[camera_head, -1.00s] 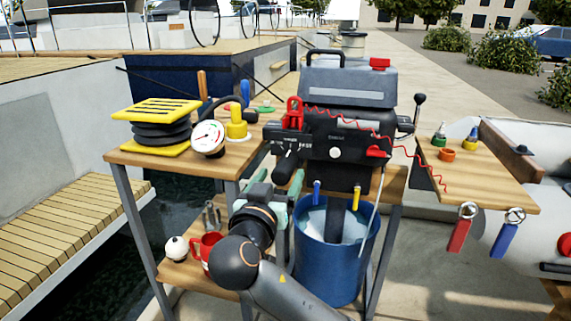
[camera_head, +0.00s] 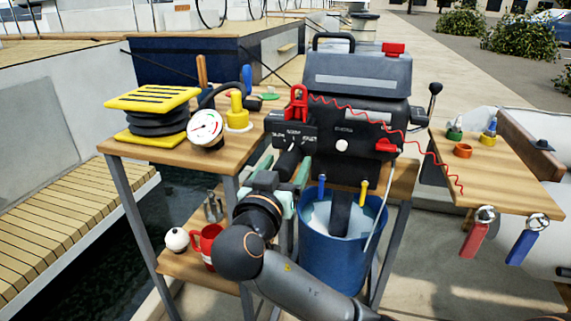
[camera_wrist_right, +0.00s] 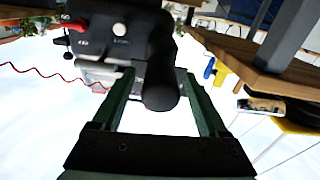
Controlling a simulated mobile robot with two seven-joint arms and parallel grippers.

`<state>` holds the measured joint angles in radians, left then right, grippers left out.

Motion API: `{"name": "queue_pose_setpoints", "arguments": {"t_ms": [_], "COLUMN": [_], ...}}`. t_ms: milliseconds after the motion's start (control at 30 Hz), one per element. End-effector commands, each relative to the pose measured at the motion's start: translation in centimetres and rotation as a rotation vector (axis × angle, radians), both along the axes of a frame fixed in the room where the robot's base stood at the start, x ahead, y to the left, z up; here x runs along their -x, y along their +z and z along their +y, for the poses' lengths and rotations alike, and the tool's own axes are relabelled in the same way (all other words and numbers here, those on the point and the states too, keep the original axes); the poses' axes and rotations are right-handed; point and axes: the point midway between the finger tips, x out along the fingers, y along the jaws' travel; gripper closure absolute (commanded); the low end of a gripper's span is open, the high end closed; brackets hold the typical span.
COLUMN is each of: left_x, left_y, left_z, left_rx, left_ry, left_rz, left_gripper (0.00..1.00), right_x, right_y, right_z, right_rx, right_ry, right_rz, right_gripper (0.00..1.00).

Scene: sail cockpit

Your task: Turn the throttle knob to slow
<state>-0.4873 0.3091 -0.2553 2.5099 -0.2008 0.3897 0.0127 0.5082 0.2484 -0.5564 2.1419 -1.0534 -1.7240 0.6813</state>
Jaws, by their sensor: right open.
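The throttle knob (camera_head: 290,162) is a black, rounded grip pointing out from the front of the dark outboard motor (camera_head: 350,80). A black panel (camera_head: 294,133) with white lettering, too small to read surely, sits just above it. My right gripper (camera_head: 284,167) is open, its two green fingers on either side of the knob. In the right wrist view the knob (camera_wrist_right: 160,88) lies between the fingers (camera_wrist_right: 160,78), with a gap visible on both sides. The knob's base is partly hidden there. My left gripper is not in view.
A red clip (camera_head: 298,103) with a coiled red cord is on the motor. A blue bucket (camera_head: 315,275) stands below. A gauge (camera_head: 206,129) and yellow foot pump (camera_head: 152,98) are on the left table; a side shelf (camera_head: 500,172) with keys is at right.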

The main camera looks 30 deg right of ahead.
Motion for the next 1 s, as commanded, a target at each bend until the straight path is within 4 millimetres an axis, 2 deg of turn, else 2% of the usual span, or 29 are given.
{"name": "queue_pose_setpoints", "arguments": {"t_ms": [67,700,733,1000], "left_x": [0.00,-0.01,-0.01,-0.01], "left_y": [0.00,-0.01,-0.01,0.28], "left_z": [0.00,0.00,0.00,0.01], "left_rx": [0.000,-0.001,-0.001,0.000], "left_ry": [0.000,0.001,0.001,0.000], "left_rz": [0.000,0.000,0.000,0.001], "left_gripper": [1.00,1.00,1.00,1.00], "right_x": [0.00,0.00,0.00,0.00], "right_y": [0.00,0.02,0.02,0.10], "right_z": [-0.01,-0.03,-0.03,-0.03], "right_rx": [0.000,-0.001,-0.001,0.006], "right_ry": [0.000,-0.001,-0.001,-0.001], "right_rz": [0.000,-0.001,-0.001,0.009], "right_gripper": [0.26,0.98,1.00,1.00]}}
